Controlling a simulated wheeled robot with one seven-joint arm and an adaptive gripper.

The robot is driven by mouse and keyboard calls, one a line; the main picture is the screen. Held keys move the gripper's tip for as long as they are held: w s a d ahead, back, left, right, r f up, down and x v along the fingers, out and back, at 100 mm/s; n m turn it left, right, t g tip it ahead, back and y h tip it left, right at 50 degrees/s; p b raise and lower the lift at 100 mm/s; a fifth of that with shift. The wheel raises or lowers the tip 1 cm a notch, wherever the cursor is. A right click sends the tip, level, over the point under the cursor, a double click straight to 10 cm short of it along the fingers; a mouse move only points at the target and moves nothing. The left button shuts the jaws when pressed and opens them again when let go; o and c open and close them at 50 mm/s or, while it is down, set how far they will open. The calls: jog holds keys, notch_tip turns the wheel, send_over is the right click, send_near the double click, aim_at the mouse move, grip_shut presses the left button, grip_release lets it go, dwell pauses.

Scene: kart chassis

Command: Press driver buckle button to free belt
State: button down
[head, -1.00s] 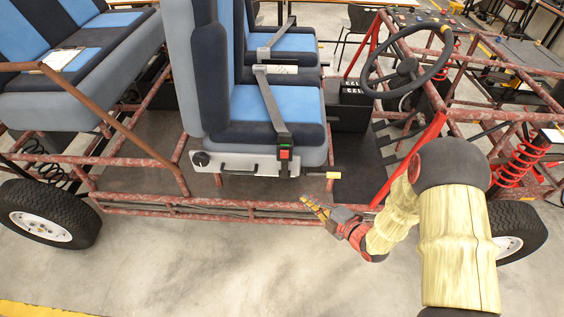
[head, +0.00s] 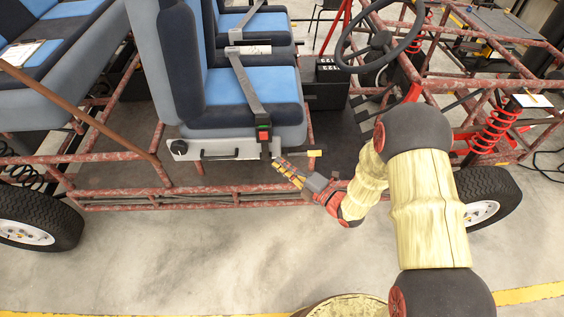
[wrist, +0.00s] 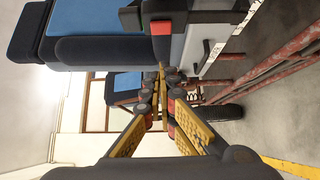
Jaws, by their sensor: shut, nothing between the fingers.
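The driver buckle (head: 263,136) is a dark block with a red button, at the near side of the blue driver seat (head: 250,88). The grey belt (head: 247,86) runs down across the seat into it. In the wrist view the red button (wrist: 161,28) shows at the top, above my fingers. My gripper (head: 279,163) is shut and empty, just below and right of the buckle in the head view, apart from the button. In the wrist view its yellow fingertips (wrist: 161,72) meet near the middle. The tips point at the seat side.
A pale seat-base panel (head: 215,149) with a black knob (head: 179,148) and a yellow-tipped lever (head: 314,153) lies close to my gripper. Red frame tubes (head: 150,200) run below. A steering wheel (head: 380,40) stands at the right.

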aim_at(264, 136)
jog(key=w+a+b, duration=0.2)
jog(key=w+a, duration=0.2)
jog(key=w, duration=0.5)
jog(key=shift+w+a+b, duration=0.15)
jog(key=shift+a+b, duration=0.25)
